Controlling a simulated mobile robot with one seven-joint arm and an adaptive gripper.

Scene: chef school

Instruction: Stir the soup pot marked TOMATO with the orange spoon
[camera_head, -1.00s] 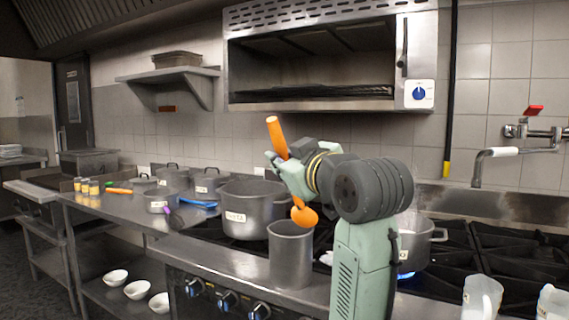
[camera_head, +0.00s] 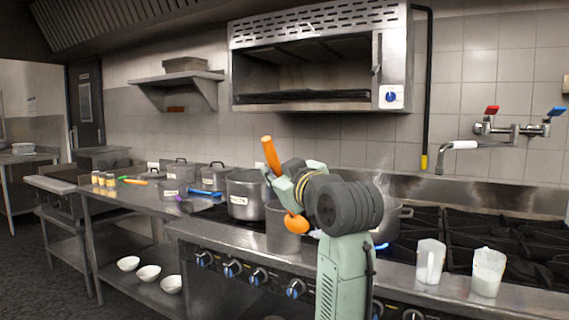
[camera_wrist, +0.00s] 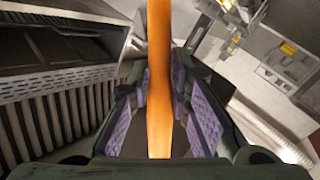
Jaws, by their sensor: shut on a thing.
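My gripper (camera_head: 275,178) is shut on the orange spoon (camera_head: 271,155), held tilted with its handle up and its bowl down. The spoon's shaft also runs between the purple finger pads in the wrist view (camera_wrist: 160,80). The spoon's bowl overlaps a tall plain grey container (camera_head: 283,232) in the head view; I cannot tell how far apart they are. A large grey pot (camera_head: 245,183) with a white label stands behind it, the label too small to read. Another pot (camera_head: 396,226), partly hidden by my arm, sits over a blue flame with steam above.
Lidded pots (camera_head: 214,177), small jars and utensils are on the left counter. White bowls (camera_head: 148,273) lie on the lower shelf. A wall tap (camera_head: 465,145) juts out above the right burners.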

